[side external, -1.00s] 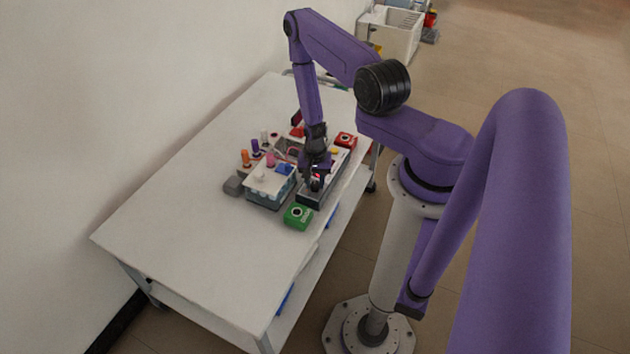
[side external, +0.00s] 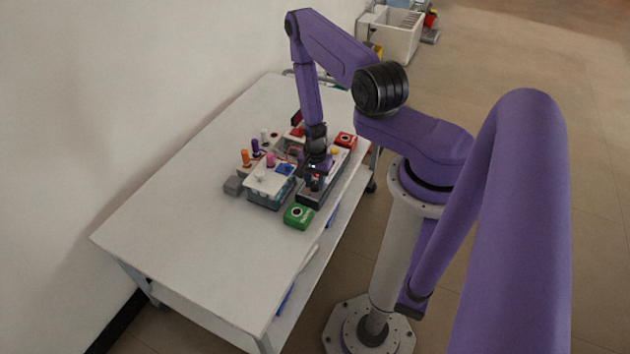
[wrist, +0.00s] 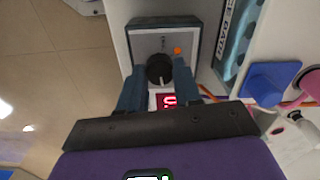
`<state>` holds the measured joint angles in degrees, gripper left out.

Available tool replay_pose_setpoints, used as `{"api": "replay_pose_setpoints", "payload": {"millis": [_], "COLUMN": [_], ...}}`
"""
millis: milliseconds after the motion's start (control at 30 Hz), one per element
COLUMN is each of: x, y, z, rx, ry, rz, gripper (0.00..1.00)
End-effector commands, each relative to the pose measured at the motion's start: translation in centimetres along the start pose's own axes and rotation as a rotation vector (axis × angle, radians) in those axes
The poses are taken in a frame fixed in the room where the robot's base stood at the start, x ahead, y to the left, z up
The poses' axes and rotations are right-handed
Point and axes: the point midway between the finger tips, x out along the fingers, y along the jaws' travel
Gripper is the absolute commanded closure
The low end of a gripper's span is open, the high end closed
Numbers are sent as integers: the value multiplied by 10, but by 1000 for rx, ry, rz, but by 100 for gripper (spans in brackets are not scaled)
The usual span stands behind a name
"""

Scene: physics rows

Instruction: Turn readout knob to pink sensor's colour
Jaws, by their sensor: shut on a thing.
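The readout knob (wrist: 158,68) is a round black knob with a light pointer line, on a grey panel in a dark-framed box (wrist: 200,35). The line points toward the lower part of the wrist picture. My gripper (wrist: 160,76) has its two blue-grey fingers shut on the knob, one on each side. A pink piece (wrist: 311,84), perhaps the pink sensor, is at the right edge; a pink top (side external: 270,159) shows in the side view.
A blue piece (wrist: 270,82) is on the white-topped bath (side external: 268,182) beside the readout. A green box (side external: 298,216) and a red box (side external: 345,141) flank the readout. Orange (side external: 245,157) and purple (side external: 255,146) pegs stand left. The table's near left is clear.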

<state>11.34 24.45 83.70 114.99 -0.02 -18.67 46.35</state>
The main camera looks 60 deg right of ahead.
Motion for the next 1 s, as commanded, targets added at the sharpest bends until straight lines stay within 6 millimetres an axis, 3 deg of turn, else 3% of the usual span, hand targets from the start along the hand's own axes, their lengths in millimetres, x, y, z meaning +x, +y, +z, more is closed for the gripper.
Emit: {"api": "replay_pose_setpoints", "payload": {"millis": [33,100,567,1000], "x": [-1,0,-10,-74], "y": [-1,-1,-1,-1], "z": [-1,-1,-1,-1], "rx": [3,3,1,1], "ry": [3,3,1,3], "rz": [-2,-2,-1,-3], "gripper": [60,41,41,41]}}
